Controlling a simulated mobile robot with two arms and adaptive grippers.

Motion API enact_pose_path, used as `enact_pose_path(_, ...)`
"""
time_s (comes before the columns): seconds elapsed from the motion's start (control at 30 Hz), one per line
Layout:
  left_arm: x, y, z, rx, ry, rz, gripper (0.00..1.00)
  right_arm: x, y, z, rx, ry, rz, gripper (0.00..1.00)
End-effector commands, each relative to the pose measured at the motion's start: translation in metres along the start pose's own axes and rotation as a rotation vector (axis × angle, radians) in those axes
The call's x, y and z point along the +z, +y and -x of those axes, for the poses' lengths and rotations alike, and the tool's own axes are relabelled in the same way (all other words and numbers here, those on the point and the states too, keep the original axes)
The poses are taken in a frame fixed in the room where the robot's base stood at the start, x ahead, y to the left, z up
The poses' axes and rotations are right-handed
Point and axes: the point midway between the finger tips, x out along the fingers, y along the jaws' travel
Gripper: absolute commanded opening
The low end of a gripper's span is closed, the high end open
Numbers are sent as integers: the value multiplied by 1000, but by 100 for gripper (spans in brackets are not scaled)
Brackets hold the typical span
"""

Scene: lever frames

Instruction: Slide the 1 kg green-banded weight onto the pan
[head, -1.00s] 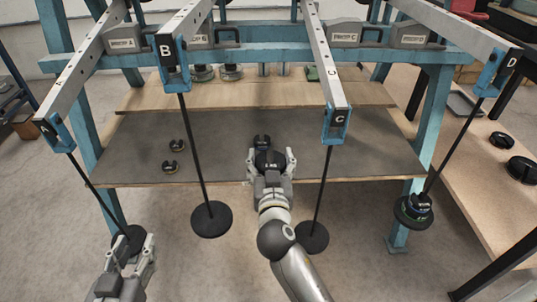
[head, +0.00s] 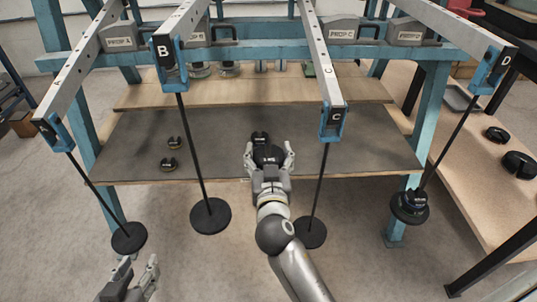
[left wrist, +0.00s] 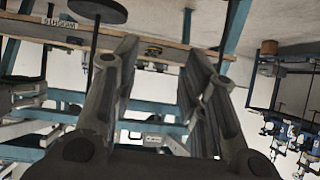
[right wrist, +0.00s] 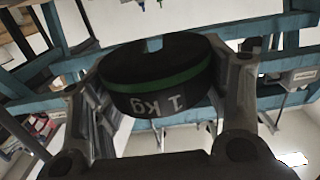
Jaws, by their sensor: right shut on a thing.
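My right gripper (head: 269,152) is shut on the black 1 kg weight (head: 267,158), over the middle of the grey shelf in the head view. In the right wrist view the weight (right wrist: 155,75) sits between the fingers; its green band and upside-down "1 kg" label show. I cannot tell how high it is held. Black disc pans hang on rods: pan A (head: 129,238), pan B (head: 210,215), pan C (head: 310,234) and pan D (head: 410,214). Pan D carries dark weights; the others look empty. My left gripper (head: 140,268) is open and empty, below pan A.
Another dark weight (head: 260,136) stands on the shelf (head: 330,148) just behind the held one. Two small weights (head: 171,153) lie on the shelf's left. Lever arms and rods flank my right arm. Black weights (head: 518,164) lie on the right-hand bench.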

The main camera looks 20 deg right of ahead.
Motion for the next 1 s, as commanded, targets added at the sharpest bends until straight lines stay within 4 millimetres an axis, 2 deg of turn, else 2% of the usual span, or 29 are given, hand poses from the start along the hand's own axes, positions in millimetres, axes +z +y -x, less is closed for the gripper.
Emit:
enact_pose_path(0.03, 2, -1, 1, -2, -11, 0, 40, -6, 0, 0, -1, 9, -2, 21)
enact_pose_path(1.0, 50, -7, 18, -16, -251, 3, 40, -18, 0, 1, -1, 8, -2, 21)
